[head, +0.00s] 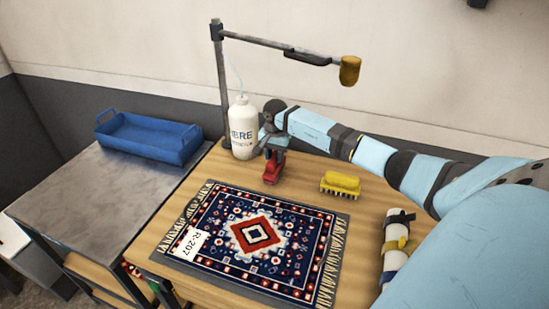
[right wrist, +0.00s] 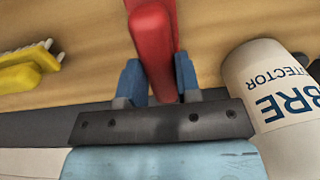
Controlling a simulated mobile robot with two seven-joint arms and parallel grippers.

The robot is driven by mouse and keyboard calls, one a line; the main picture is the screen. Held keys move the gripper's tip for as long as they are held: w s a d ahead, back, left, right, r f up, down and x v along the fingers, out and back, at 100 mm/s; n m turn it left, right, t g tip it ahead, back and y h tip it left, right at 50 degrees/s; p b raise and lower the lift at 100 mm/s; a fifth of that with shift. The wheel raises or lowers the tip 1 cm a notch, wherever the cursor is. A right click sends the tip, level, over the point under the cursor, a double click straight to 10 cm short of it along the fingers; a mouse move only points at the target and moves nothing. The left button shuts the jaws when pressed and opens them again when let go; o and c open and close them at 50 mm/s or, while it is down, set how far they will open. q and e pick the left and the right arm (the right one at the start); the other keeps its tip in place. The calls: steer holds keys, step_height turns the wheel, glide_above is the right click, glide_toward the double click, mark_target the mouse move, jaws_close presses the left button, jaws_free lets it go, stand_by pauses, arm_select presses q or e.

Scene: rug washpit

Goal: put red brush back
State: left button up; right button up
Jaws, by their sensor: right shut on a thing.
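The red brush (head: 273,168) is at the back of the wooden table, just behind the rug. My right gripper (head: 275,150) is shut on it from above. In the right wrist view the red brush (right wrist: 153,45) sits between the two blue fingers of the gripper (right wrist: 158,85). Whether the brush touches the table I cannot tell. My left gripper is not in view.
A white bottle (head: 242,128) stands close left of my right gripper. A yellow brush (head: 340,184) lies to the right. The patterned rug (head: 255,240) covers the middle. A lamp arm (head: 280,42) reaches overhead. A blue tray (head: 150,137) and rolled rug (head: 397,240) flank the work area.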

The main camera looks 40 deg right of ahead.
steer(key=shift+f, duration=0.95)
steer(key=o, duration=1)
steer(key=shift+o, duration=0.2)
steer(key=shift+r, duration=0.5)
step_height(320, 180, up, 11)
steer(key=b, duration=0.1)
steer(key=shift+r+b, duration=0.2)
steer(key=shift+b, duration=0.15)
steer(key=shift+s, duration=0.1)
